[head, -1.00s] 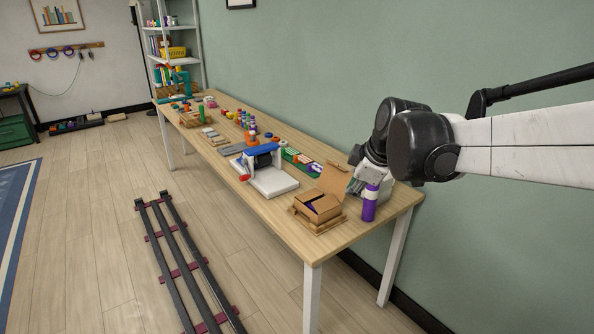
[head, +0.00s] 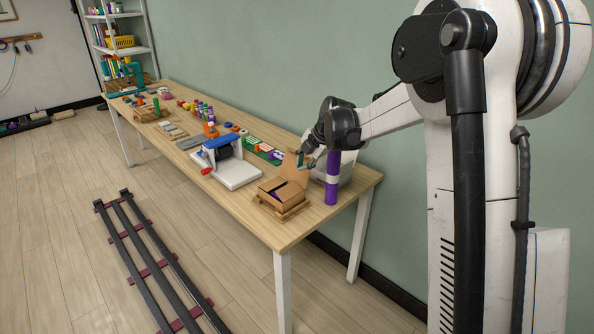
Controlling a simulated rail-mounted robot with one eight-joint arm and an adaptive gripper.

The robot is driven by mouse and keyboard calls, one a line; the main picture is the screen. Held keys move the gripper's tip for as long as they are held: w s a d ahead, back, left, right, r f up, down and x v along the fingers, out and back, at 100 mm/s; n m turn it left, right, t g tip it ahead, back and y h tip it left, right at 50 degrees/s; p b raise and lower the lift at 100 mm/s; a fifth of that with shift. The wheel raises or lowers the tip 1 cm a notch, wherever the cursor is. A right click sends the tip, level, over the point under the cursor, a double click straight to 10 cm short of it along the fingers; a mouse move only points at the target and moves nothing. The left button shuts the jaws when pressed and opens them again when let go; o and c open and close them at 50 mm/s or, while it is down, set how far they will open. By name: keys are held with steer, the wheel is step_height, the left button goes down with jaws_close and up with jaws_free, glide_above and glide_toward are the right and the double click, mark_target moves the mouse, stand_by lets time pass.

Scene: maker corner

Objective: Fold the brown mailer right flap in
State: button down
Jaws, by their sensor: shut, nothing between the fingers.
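The brown mailer (head: 282,199) is a small cardboard box near the front right end of the table. A tall flap (head: 295,168) stands up at its back, and lower flaps show around its opening. Something purple shows inside. My gripper (head: 303,163) is at the upper part of the standing flap, on its right side. It is shut with nothing between its fingers. The fingertips are small here, and I cannot tell whether they touch the flap.
A white-based device with a blue top (head: 230,163) stands to the left.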

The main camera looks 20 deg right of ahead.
mark_target(287, 188)
steer(key=x, duration=1.2)
steer(key=shift+w+a+f+b, duration=0.1)
steer(key=shift+w+f+b, duration=0.05)
steer(key=shift+f+b, duration=0.15)
steer(key=shift+w+a+f+g+h, duration=0.1)
steer(key=shift+w+a+g+h, duration=0.15)
steer(key=shift+g, duration=0.35)
steer(key=shift+w+f+g+h+b, duration=0.2)
steer(key=shift+g+h+b, duration=0.15)
steer(key=shift+g, duration=0.15)
steer(key=shift+w+a+f+g+h+b, duration=0.15)
steer(key=shift+f+g+h+b, duration=0.15)
steer(key=shift+g, duration=0.3)
steer(key=shift+w+a+f+g+h+b, duration=0.1)
steer(key=shift+w+f+g+h, duration=0.1)
steer(key=shift+g+h, duration=0.3)
steer(key=shift+f, duration=0.15)
steer(key=shift+s+d+r, duration=0.35)
steer(key=shift+s+r, duration=0.05)
steer(key=shift+s, duration=0.15)
